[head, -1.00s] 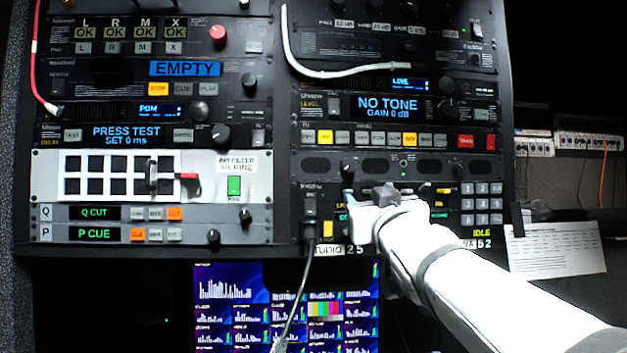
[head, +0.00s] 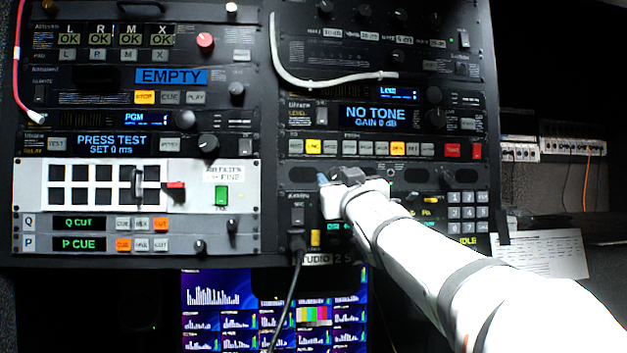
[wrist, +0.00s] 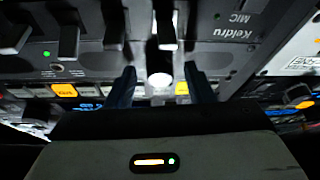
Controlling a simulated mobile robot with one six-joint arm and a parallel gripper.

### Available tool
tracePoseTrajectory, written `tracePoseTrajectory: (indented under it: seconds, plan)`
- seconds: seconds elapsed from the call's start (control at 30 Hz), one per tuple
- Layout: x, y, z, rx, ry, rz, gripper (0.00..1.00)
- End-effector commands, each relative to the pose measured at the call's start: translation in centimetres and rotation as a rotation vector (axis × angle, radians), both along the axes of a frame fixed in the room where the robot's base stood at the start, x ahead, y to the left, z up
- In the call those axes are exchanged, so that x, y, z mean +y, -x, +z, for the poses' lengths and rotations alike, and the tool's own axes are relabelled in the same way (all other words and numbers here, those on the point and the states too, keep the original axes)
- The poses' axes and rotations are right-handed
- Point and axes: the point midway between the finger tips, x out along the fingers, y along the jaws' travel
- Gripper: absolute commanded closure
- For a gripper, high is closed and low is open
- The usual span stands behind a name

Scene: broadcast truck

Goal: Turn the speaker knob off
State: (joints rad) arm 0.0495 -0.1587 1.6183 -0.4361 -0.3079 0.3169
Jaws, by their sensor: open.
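The speaker panel (head: 430,179) is a dark strip with oval grilles and a small green light, below the row of coloured buttons in the head view. My gripper (head: 337,179) is at the left part of this panel and covers the place of its knob. In the wrist view, my gripper (wrist: 161,86) is open, with one dark finger on each side of what appears to be the speaker knob (wrist: 160,77), whose end is bright and round. Gaps show beside it, so the fingers do not visibly grip it. The knob's pointer and setting cannot be read.
A rocker switch (head: 297,215) and a plugged black cable (head: 287,300) are left of and below my gripper. The tone panel's buttons (head: 397,148) are just above. A keypad (head: 467,212) is at right. Dark switches (wrist: 68,40) show close by in the wrist view.

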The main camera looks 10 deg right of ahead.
Motion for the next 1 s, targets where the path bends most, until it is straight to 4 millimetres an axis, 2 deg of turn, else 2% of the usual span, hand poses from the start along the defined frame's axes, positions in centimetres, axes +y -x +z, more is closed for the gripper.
tracePoseTrajectory:
  seconds: [0.07,0.57,1.0]
  plan:
    - [-0.02,0.01,-0.01,0.0,0.0,0.0,0.55]
    - [-0.08,0.04,-0.01,0.0,0.0,-0.001,0.96]
    - [-0.3,0.06,0.03,-0.001,0.071,-0.004,0.97]
